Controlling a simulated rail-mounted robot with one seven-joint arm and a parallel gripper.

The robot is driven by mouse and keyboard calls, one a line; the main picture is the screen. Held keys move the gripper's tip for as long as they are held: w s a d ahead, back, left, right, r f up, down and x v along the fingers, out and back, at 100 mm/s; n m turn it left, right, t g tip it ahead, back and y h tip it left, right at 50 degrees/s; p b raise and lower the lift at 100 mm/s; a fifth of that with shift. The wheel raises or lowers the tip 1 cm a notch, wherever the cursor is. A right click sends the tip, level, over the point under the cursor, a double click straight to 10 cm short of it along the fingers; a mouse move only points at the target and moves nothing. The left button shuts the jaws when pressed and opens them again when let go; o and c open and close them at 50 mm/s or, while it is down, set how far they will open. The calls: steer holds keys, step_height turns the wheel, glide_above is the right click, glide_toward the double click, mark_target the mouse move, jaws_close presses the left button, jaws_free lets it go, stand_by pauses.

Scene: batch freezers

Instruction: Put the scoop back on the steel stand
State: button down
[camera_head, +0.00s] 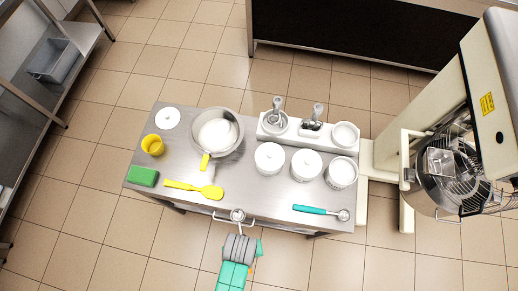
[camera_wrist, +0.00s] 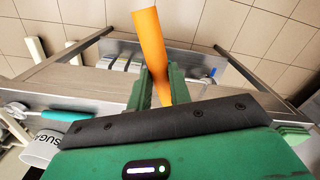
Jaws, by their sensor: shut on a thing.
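In the wrist view my gripper (camera_wrist: 153,80) is shut on an orange handle (camera_wrist: 157,40), which I take to be the scoop's. The handle sticks out past both fingers, and the scoop's bowl is hidden there. In the head view my arm reaches from the bottom edge to the table's front, with a small orange patch (camera_head: 257,260) beside it. A small round steel piece (camera_head: 238,215) shows at the front edge; I cannot tell whether it is the scoop's bowl. I cannot pick out the steel stand for certain.
The steel table (camera_head: 245,190) carries a teal-handled scoop (camera_head: 315,210), a yellow spatula (camera_head: 205,191), a green block (camera_head: 142,177), a yellow cup (camera_head: 153,145), a pot (camera_head: 217,133) and white tubs (camera_head: 305,164).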

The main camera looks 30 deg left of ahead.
glide_above(261, 209)
steer(key=shift+f+b, duration=0.45)
steer(key=shift+f, duration=0.3)
step_height(261, 209, down, 3)
steer(key=shift+w+a+r, duration=0.1)
steer(key=shift+w, duration=0.05)
steer(key=shift+f, duration=0.35)
steer(key=shift+f+b, duration=0.2)
steer(key=shift+b, duration=0.15)
steer(key=c, duration=1.3)
jaws_free()
step_height(261, 209, up, 12)
steer(key=shift+r+p, duration=0.2)
steer(key=shift+p, duration=0.9)
steer(key=shift+w, duration=0.1)
